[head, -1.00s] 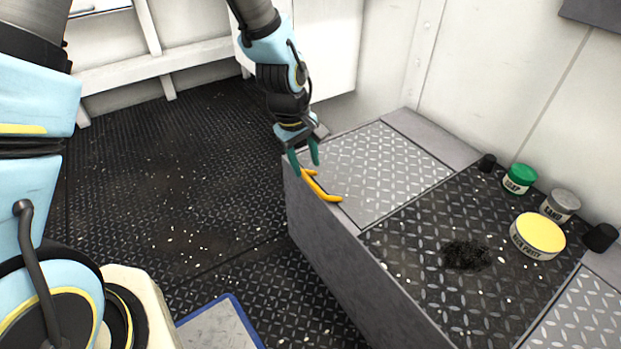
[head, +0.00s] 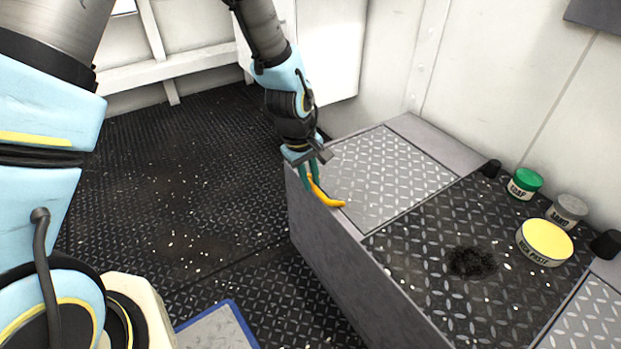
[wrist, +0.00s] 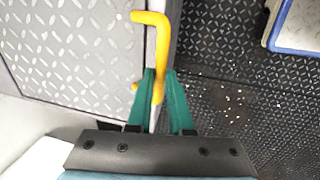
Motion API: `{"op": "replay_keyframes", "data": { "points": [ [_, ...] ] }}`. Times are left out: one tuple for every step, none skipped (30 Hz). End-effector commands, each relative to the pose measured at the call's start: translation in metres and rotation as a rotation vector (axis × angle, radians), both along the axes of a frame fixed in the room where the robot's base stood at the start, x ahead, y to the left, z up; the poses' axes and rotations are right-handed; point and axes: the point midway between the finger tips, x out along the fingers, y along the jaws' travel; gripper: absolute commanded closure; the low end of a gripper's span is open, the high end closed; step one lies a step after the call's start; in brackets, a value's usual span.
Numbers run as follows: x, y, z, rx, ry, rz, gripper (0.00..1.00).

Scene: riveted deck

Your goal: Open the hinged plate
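The hinged plate (head: 388,178) is a light grey diamond-tread panel lying flat in the bench top; it also shows in the wrist view (wrist: 75,50). A yellow bar handle (head: 328,198) runs along its near left edge, with a bent end; it also shows in the wrist view (wrist: 152,18). My gripper (head: 309,185) is at the handle's far end. In the wrist view its green fingers (wrist: 160,75) stand close on both sides of the yellow bar and look shut on it. The exact contact is partly hidden.
A dark tread panel (head: 420,238) with a black smudge (head: 472,262) lies beside the plate. A yellow-lidded tin (head: 545,243), a grey-lidded tin (head: 567,211), a green-lidded tin (head: 525,183) and black knobs stand at its back. A blue-edged panel (head: 218,328) is on the floor.

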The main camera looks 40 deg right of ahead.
Motion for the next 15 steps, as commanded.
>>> {"op": "replay_keyframes", "data": {
  "points": [
    [0.0, 0.0, 0.0001, 0.0, 0.0, 0.0, 0.91],
    [0.0, 0.0, 0.0001, 0.0, 0.0, 0.0, 0.95],
    [0.0, 0.0, 0.0001, 0.0, 0.0, 0.0, 0.99],
    [0.0, 0.0, 0.0001, 0.0, 0.0, 0.0, 1.0],
    [0.0, 0.0, 0.0001, 0.0, 0.0, 0.0, 1.0],
    [0.0, 0.0, 0.0001, 0.0, 0.0, 0.0, 1.0],
    [0.0, 0.0, 0.0001, 0.0, 0.0, 0.0, 1.0],
    [0.0, 0.0, 0.0001, 0.0, 0.0, 0.0, 1.0],
    [0.0, 0.0, 0.0001, 0.0, 0.0, 0.0, 1.0],
    [0.0, 0.0, 0.0001, 0.0, 0.0, 0.0, 1.0],
    [0.0, 0.0, 0.0001, 0.0, 0.0, 0.0, 1.0],
    [0.0, 0.0, 0.0001, 0.0, 0.0, 0.0, 1.0],
    [0.0, 0.0, 0.0001, 0.0, 0.0, 0.0, 1.0],
    [0.0, 0.0, 0.0001, 0.0, 0.0, 0.0, 1.0],
    [0.0, 0.0, 0.0001, 0.0, 0.0, 0.0, 1.0]
  ]
}}
